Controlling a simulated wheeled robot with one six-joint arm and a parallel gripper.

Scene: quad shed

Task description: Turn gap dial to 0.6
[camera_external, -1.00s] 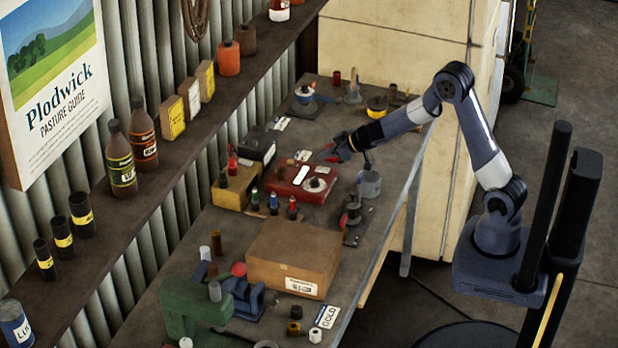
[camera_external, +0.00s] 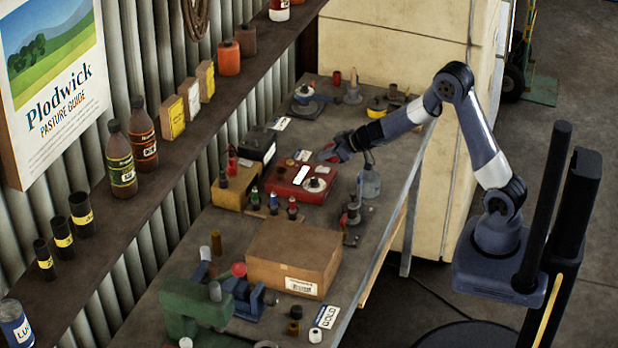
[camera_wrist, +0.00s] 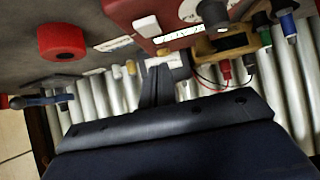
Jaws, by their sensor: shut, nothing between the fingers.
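A red box (camera_external: 296,192) sits on the bench in the external view, with a pale round dial plate (camera_external: 317,184) and a white strip on its top. The dial's number and pointer are too small to read. The red box also shows at the top of the wrist view (camera_wrist: 178,18), with part of a white round plate (camera_wrist: 200,8) cut by the frame edge. My gripper (camera_external: 330,155) is over the far side of the box, close above it; contact cannot be told. In the wrist view my gripper (camera_wrist: 157,82) is shut and empty, apart from the dial plate.
A black box (camera_external: 257,145) stands left of the red box. A red roll (camera_wrist: 62,41) lies left in the wrist view.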

